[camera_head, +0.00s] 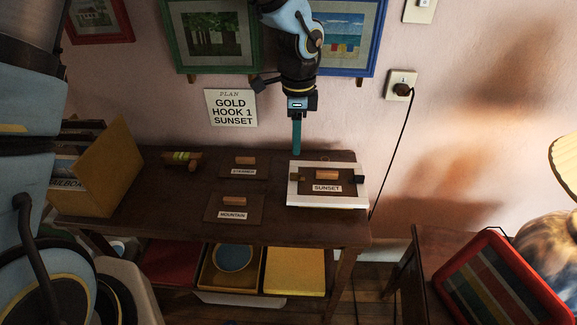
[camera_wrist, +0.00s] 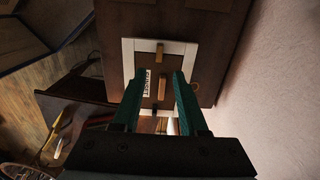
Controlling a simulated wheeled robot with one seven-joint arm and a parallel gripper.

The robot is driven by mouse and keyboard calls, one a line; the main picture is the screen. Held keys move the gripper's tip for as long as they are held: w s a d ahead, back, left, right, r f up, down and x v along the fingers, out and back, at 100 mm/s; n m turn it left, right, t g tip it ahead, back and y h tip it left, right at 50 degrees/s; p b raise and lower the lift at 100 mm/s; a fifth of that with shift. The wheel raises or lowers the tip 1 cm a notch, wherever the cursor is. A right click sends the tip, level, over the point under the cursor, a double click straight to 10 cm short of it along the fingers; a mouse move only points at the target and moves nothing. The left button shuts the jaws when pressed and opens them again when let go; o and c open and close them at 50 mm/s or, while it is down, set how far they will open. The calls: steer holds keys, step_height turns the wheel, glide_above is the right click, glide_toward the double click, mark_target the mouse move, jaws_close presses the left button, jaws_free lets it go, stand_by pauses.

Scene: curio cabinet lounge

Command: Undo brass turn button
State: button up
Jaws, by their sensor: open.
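A white frame (camera_head: 291,197) lies on the dark table, holding a brown panel labelled SUNSET (camera_head: 327,188) with a wooden handle (camera_head: 326,175). A small brass turn button (camera_head: 295,178) sits at the frame's left side and a dark block (camera_head: 359,180) at its right. In the wrist view, the brass turn button (camera_wrist: 159,53) lies across the frame's top edge, beyond the handle (camera_wrist: 162,87). My gripper (camera_head: 297,148) hangs above the back of the table, apart from the frame. Its green fingers (camera_wrist: 157,78) are open and empty, with the panel between and beyond them.
Panels labelled SUMMER (camera_head: 243,172) and MOUNTAIN (camera_head: 234,215) lie left of the frame. A striped object (camera_head: 181,158) and a box of cards (camera_head: 108,165) stand further left. A cord (camera_head: 396,150) hangs by the table's right end. A PLAN sign (camera_head: 232,108) is on the wall.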

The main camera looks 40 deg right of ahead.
mark_target(295, 173)
step_height(295, 173, down, 10)
steer(key=shift+a+f+p, duration=0.1)
steer(key=shift+p, duration=0.95)
jaws_close()
